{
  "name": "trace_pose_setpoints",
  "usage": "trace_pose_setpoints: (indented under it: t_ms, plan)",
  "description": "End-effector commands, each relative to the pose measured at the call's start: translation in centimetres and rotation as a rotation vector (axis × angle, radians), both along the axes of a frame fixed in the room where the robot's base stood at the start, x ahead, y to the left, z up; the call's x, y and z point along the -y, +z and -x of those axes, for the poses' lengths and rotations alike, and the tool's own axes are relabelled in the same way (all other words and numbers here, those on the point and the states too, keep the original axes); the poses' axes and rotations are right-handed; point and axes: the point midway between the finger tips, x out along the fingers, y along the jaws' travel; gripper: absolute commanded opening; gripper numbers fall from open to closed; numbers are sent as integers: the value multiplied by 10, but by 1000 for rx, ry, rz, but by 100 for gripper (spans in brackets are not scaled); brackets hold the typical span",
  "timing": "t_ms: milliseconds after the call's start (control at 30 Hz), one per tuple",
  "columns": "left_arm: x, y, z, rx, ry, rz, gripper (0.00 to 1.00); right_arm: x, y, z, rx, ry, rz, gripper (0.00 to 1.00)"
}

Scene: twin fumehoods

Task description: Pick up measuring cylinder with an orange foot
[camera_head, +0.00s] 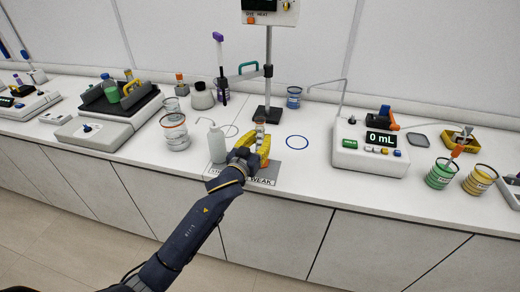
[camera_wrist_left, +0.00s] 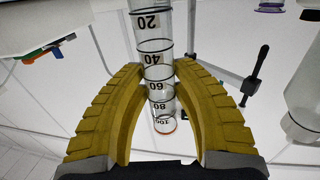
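The measuring cylinder (camera_head: 260,128) is clear, with a grey top showing above my left gripper in the head view. Orange shows low beside the fingers, at its foot. In the left wrist view the cylinder (camera_wrist_left: 158,60) runs between the fingers, with black rings, numbers from 20 to 100 and an orange edge at its lower end. My left gripper (camera_head: 254,143) has yellow ribbed fingers. In the left wrist view the fingers (camera_wrist_left: 160,70) touch the cylinder on both sides. The gripper hides its middle, and I cannot tell whether it is clear of the bench. My right gripper is out of view.
A white bottle (camera_head: 217,145) stands close left of my gripper. A stand (camera_head: 267,85) rises behind. Glass beakers (camera_head: 175,132) are further left; a meter reading 0 mL (camera_head: 370,150) is right. The bench around the blue ring (camera_head: 297,142) is free.

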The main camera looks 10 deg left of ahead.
Motion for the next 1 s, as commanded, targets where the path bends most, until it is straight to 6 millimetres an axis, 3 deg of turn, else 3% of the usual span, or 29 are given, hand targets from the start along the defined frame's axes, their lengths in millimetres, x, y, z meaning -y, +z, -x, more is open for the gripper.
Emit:
trace_pose_setpoints:
  t_ms: [200,633,867,1000]
  plan:
    - [0,0,0,0,0,0,0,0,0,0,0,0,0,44]
    - [0,7,0,3,0,2,0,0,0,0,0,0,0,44]
    - [0,34,0,5,-1,1,0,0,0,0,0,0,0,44]
    - [1,63,0,6,-2,2,0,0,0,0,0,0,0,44]
